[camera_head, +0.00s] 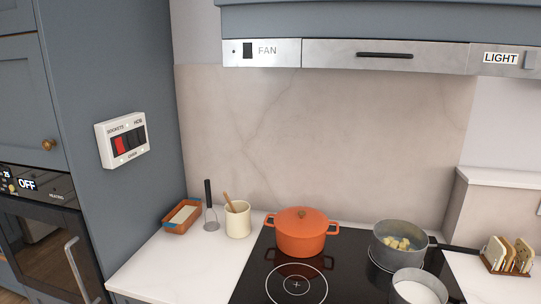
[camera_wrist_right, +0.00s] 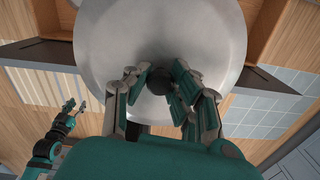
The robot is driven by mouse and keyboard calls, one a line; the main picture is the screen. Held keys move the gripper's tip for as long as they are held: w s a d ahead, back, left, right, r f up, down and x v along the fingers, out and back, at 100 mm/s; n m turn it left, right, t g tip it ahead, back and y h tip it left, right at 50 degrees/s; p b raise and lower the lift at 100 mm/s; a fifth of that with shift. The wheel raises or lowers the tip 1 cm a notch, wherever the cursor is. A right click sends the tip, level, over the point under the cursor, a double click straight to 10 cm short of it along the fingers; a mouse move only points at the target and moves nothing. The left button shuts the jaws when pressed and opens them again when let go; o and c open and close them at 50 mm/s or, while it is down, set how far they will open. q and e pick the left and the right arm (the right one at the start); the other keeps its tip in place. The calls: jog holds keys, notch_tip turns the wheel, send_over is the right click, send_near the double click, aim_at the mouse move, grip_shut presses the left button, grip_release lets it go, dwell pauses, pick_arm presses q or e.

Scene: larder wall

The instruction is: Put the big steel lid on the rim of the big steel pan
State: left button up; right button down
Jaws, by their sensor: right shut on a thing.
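The big steel lid (camera_wrist_right: 160,20) fills the upper middle of the right wrist view, a round grey disc with a dark knob (camera_wrist_right: 158,80). My right gripper (camera_wrist_right: 157,80) is shut on that knob. A grey steel pan (camera_head: 384,256) with yellow chunks stands on the right of the hob in the head view, uncovered, its dark handle pointing right. It looks like the bigger of two steel pans. My left gripper (camera_wrist_right: 75,108) shows small at the left of the right wrist view, fingers apart and empty. Neither gripper nor the lid is in the head view.
A smaller steel pan (camera_head: 405,278) with white contents stands in front of it. A lidded orange pot (camera_head: 300,241) is to the left on the black hob (camera_head: 262,272). A toast rack (camera_head: 508,258) stands to the right. A cream crock (camera_head: 238,222) stands left of the hob.

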jog(key=w+m+b, duration=0.1)
jog(key=m, duration=0.1)
jog(key=r+m+b, duration=0.1)
jog(key=m, duration=0.2)
jog(key=w+m+b, duration=0.1)
jog(key=m, duration=0.1)
jog(key=shift+w+a+r+m+b, duration=0.2)
jog(key=shift+w+a+m+b, duration=0.05)
jog(key=shift+w+m+b, duration=0.15)
jog(key=m+b, duration=0.1)
jog(key=m, duration=0.1)
jog(key=r+m+b, duration=0.1)
jog(key=m, duration=0.1)
jog(key=w+r+m+b, duration=0.1)
jog(key=m, duration=0.2)
jog(key=shift+r+b, duration=0.15)
jog(key=shift+b, duration=0.15)
jog(key=r+m+b, duration=0.1)
jog(key=m+b, duration=0.1)
jog(key=m, duration=0.3)
jog(key=d+r+m+b, duration=0.1)
jog(key=r+m+b, duration=0.1)
jog(key=m, duration=0.4)
jog(key=s+r+m+b, duration=0.1)
jog(key=r+m+b, duration=0.1)
jog(key=m+b, duration=0.2)
jog(key=shift+d+r+m, duration=0.1)
jog(key=shift+d+m, duration=0.1)
jog(key=shift+m, duration=0.7)
